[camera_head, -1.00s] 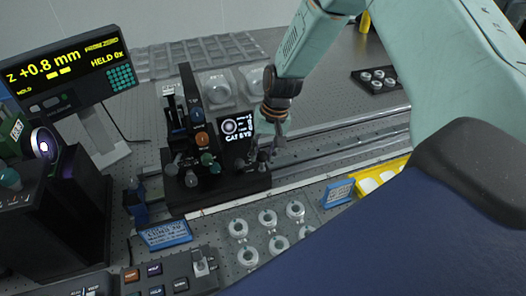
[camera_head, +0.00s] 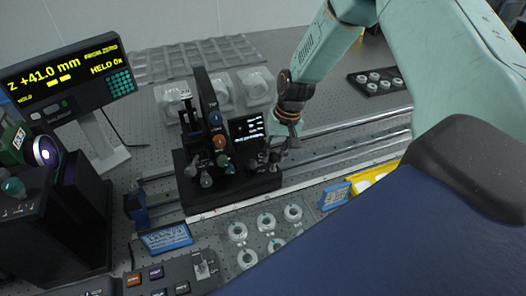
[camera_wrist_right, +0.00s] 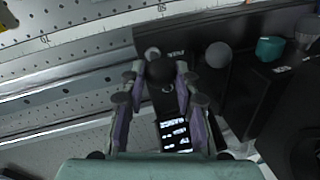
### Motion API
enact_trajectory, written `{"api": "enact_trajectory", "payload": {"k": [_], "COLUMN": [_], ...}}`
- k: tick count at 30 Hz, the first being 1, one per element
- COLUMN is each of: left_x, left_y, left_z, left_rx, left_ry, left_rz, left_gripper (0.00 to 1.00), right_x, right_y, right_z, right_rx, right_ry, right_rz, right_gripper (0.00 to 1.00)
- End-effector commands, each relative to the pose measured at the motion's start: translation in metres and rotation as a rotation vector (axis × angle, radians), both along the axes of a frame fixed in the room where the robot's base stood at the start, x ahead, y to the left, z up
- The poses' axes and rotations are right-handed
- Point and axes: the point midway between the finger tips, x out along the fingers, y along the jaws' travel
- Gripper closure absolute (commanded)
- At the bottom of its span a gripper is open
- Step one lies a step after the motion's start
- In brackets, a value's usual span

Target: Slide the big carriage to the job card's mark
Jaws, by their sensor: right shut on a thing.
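The big black carriage (camera_head: 232,190) sits on the long rail (camera_head: 345,137), with coloured knobs, an upright column and a small screen on it. My right gripper (camera_head: 277,158) is at the carriage's right side. In the right wrist view the gripper (camera_wrist_right: 160,75) is shut on a round black knob (camera_wrist_right: 160,70) of the carriage. The readout display (camera_head: 68,75) at the left shows z +41.0 mm. Blue cards stand in front of the rail, one at front left (camera_head: 166,238) and one at right (camera_head: 335,195); their text is too small to read. My left gripper is out of view.
A black housing with a lens (camera_head: 60,200) stands at the left. A tray of ring-shaped parts (camera_head: 262,232) lies in front of the rail, with a control panel (camera_head: 170,280) at front left. The rail right of the carriage looks clear.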

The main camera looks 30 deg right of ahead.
Motion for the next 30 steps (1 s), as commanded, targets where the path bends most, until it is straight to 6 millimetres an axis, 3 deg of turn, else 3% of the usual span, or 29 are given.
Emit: {"api": "enact_trajectory", "payload": {"k": [6,15,21,30], "left_x": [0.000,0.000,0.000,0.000], "left_y": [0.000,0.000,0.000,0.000], "left_z": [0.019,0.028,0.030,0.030], "left_rx": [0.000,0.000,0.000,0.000], "left_ry": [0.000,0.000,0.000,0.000], "left_rz": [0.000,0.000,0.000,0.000], "left_gripper": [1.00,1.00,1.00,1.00], "right_x": [-0.010,-0.021,-0.025,-0.027], "right_y": [-0.041,-0.085,-0.103,-0.114], "right_z": [0.004,0.002,0.002,0.001], "right_rx": [0.001,0.001,0.001,0.001], "right_ry": [0.000,0.000,0.000,0.000], "right_rz": [-0.005,-0.002,0.000,0.000], "right_gripper": [1.00,1.00,1.00,1.00]}}
